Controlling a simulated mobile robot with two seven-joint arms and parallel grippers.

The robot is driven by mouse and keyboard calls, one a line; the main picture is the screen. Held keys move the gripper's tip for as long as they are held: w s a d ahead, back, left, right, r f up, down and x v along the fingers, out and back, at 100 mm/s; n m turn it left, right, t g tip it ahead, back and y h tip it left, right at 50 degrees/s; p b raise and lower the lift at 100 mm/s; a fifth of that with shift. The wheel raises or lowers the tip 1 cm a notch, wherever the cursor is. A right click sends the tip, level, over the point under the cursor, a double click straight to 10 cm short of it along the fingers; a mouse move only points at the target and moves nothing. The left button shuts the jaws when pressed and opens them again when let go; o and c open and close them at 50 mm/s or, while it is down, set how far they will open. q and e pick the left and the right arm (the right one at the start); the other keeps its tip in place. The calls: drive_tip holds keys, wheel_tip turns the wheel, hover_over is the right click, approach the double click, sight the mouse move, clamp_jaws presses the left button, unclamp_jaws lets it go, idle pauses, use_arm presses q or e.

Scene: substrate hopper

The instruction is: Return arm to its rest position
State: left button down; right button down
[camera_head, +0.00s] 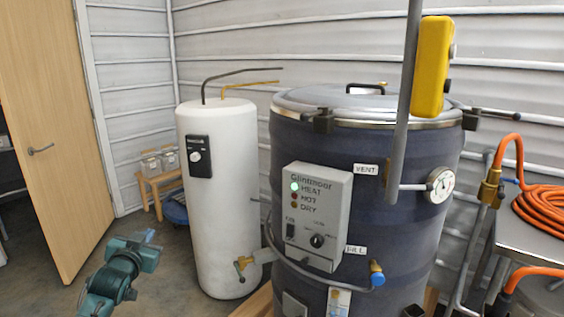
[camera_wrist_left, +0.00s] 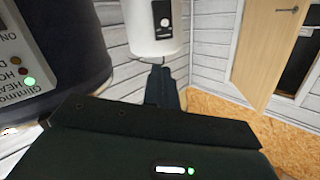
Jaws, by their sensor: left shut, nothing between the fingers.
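My left arm, dark teal, comes in at the lower left of the head view. Its gripper (camera_head: 148,239) is above the floor, apart from the white cylinder and the dark hopper (camera_head: 400,235). In the left wrist view the dark fingers (camera_wrist_left: 160,86) are together with nothing between them. The hopper's control box (camera_head: 318,217) has a green light lit beside HEAT. My right gripper is not in view.
A white cylinder (camera_head: 222,230) stands left of the hopper. A wooden door (camera_head: 45,130) is at the far left. An orange hose (camera_head: 545,205) lies coiled on a metal table at the right. Open floor (camera_head: 55,245) lies between the door and the cylinder.

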use_arm(q)
drive_tip(key=s+d+f+m+g+h, duration=0.1)
drive_tip(key=s+d+f+g, duration=0.1)
drive_tip(key=s+d+f, duration=0.5)
drive_tip(key=s+d+f+g+h, duration=0.15)
drive_tip(key=s+d+f, duration=0.25)
drive_tip(key=s+f, duration=0.6)
drive_tip(key=s+d+f+g+h, duration=0.1)
drive_tip(key=s+d, duration=0.3)
drive_tip(key=s, duration=0.6)
drive_tip(key=s+d+f+g+h, duration=0.1)
drive_tip(key=s+d+f, duration=0.3)
drive_tip(key=s, duration=0.6)
drive_tip(key=shift+s+d+f+n, duration=0.15)
drive_tip(key=shift+s+d+n, duration=0.05)
drive_tip(key=shift+s+n, duration=0.2)
drive_tip(key=shift+g, duration=0.25)
